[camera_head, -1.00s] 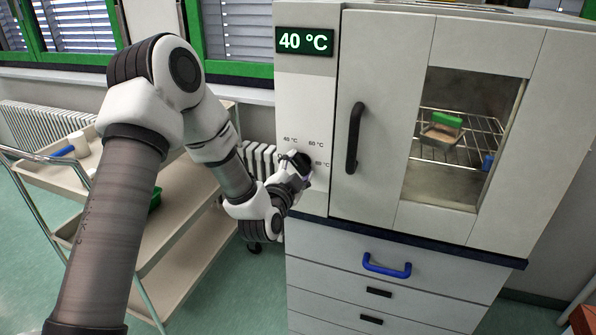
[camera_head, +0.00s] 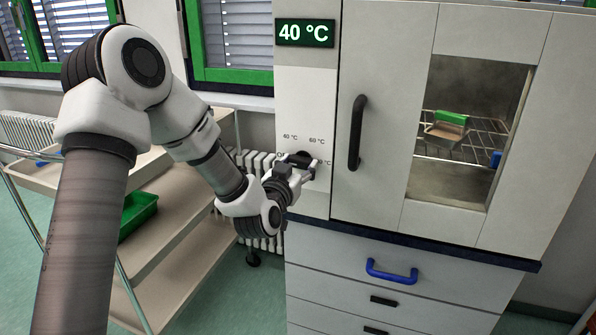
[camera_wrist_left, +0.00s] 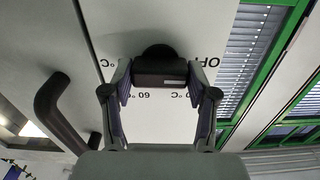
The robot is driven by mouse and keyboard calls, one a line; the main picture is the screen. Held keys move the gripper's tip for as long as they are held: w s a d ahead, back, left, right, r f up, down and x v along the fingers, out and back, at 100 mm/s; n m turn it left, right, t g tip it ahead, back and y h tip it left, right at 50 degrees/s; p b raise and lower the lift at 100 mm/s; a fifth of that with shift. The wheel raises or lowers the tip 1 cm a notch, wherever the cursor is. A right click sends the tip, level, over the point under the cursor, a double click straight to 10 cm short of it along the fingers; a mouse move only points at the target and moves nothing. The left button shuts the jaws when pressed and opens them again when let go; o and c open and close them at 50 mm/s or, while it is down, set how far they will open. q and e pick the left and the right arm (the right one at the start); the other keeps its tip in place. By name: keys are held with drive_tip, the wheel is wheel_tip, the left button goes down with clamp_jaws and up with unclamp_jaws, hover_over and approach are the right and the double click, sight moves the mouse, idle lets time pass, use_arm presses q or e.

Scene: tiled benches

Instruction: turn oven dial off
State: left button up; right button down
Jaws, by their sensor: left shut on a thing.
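The oven (camera_head: 390,40) stands with its door shut, and its green display (camera_head: 305,33) reads 40 °C. The black dial (camera_head: 299,157) sits low on the pale panel left of the door, among temperature labels. My left gripper (camera_head: 303,168) is at the dial and hides part of it. In the left wrist view, the dial (camera_wrist_left: 160,66) lies between the two fingers of my left gripper (camera_wrist_left: 159,82), which are shut on it. An "OFF" label and a "60 °C" label show beside it there. My right gripper is not in view.
The black door handle (camera_head: 356,133) is just right of the dial. Drawers with a blue handle (camera_head: 391,271) are below the oven. A trolley (camera_head: 190,215) with a green tray (camera_head: 138,213) stands at left. A radiator (camera_head: 258,165) is behind my arm.

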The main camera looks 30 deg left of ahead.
use_arm(q)
drive_tip(key=shift+r+n, duration=0.1)
drive_tip(key=shift+n, duration=0.3)
drive_tip(key=o, duration=1.2)
drive_tip(key=shift+w, duration=0.1)
drive_tip(key=shift+c, duration=0.2)
drive_tip(key=v, duration=0.7)
drive_tip(key=shift+s, duration=0.25)
